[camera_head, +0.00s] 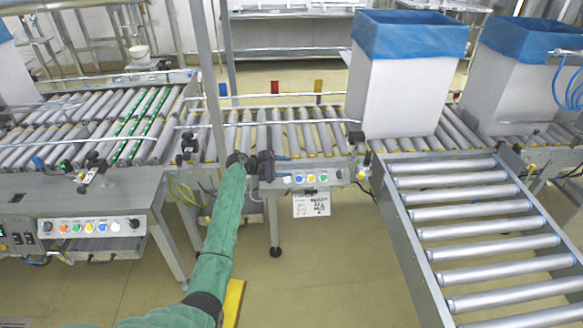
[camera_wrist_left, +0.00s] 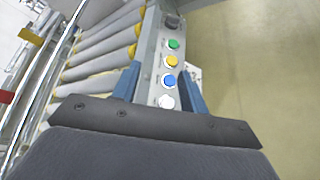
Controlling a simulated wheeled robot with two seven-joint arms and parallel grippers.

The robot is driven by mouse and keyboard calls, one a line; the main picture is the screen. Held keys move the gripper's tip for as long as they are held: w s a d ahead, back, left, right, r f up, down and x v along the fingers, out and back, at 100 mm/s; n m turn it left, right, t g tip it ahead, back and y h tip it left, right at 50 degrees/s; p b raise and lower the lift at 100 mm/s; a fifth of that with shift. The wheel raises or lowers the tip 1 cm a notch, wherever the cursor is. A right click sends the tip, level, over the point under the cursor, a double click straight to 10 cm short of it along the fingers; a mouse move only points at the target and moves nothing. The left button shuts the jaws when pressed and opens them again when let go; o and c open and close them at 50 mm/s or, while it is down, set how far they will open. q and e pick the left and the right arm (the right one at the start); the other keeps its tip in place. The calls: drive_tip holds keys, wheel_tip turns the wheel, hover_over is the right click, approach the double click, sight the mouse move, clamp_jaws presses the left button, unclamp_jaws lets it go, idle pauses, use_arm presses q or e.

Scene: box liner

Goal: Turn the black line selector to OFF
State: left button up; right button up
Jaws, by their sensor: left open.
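A control panel (camera_head: 305,179) on the front of the middle roller conveyor carries a row of white, blue, yellow and green buttons. A small black selector (camera_head: 339,175) sits at its right end, past the green button. In the left wrist view the black selector (camera_wrist_left: 172,22) is at the far end of the row; which way it points is too small to tell. My left gripper (camera_head: 277,159) is at the panel's left end. In the wrist view its open blue fingers (camera_wrist_left: 161,75) lie either side of the panel, near the white and blue buttons, apart from the selector. My right gripper is out of view.
Another panel (camera_head: 91,227) with black knobs and coloured buttons is at the left. A paper sign (camera_head: 311,204) hangs below the middle panel. A white box with blue liner (camera_head: 402,90) stands on the conveyor. A roller ramp (camera_head: 480,235) fills the right.

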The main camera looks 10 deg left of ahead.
use_arm(q)
drive_tip(key=shift+s+d+r, duration=0.2)
drive_tip(key=shift+d+r, duration=0.25)
drive_tip(key=shift+d, duration=0.3)
drive_tip(key=shift+s+d+r, duration=0.2)
drive_tip(key=shift+d+r, duration=0.25)
drive_tip(key=shift+d, duration=0.3)
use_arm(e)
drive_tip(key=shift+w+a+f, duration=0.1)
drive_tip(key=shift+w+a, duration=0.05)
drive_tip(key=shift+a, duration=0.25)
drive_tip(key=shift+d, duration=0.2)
